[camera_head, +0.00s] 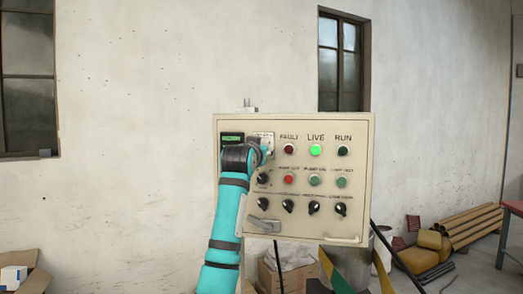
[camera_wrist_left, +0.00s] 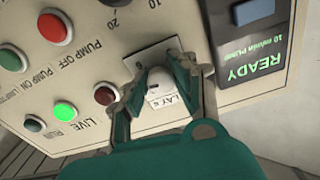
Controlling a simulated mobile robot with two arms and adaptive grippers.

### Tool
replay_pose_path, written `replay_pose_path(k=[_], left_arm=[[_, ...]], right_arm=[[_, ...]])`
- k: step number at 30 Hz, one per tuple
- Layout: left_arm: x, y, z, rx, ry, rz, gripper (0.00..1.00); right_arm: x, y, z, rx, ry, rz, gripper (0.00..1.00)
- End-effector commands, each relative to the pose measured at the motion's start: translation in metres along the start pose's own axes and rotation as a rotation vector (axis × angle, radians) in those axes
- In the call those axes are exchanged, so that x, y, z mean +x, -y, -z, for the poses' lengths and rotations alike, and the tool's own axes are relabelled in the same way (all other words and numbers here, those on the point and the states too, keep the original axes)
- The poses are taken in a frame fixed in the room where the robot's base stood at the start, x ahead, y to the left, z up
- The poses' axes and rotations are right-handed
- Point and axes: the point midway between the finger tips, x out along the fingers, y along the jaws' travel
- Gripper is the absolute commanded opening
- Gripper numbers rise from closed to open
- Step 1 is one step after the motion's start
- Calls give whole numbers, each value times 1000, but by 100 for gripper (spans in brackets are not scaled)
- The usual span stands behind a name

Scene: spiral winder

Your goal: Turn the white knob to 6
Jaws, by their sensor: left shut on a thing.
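The white knob (camera_wrist_left: 159,80) sits on a pale plate on the control panel in the left wrist view, where the picture is tilted. A label starting "LAY" shows beside the knob; its pointer direction and setting are not clear. My left gripper (camera_wrist_left: 160,74) has a finger on each side of the knob and is shut on it. In the head view, my left gripper (camera_head: 262,152) is at the panel's upper left and hides the knob. My right gripper is in neither view.
The beige control panel (camera_head: 360,180) has lamps in its top row, including a lit green LIVE lamp (camera_head: 316,150). Buttons and several black knobs sit below. A READY display (camera_wrist_left: 258,62) is beside the plate. A grey lever (camera_head: 263,226) is at lower left.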

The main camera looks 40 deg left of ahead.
Motion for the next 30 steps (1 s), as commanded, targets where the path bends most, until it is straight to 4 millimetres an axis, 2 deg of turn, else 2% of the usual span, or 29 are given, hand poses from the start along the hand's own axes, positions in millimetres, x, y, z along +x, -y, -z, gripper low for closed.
replay_pose_path(k=[15,30], left_arm=[[0,1,1,463,4,0,0],[0,1,-1,675,3,-1,0]], right_arm=[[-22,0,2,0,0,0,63],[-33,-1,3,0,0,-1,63]])
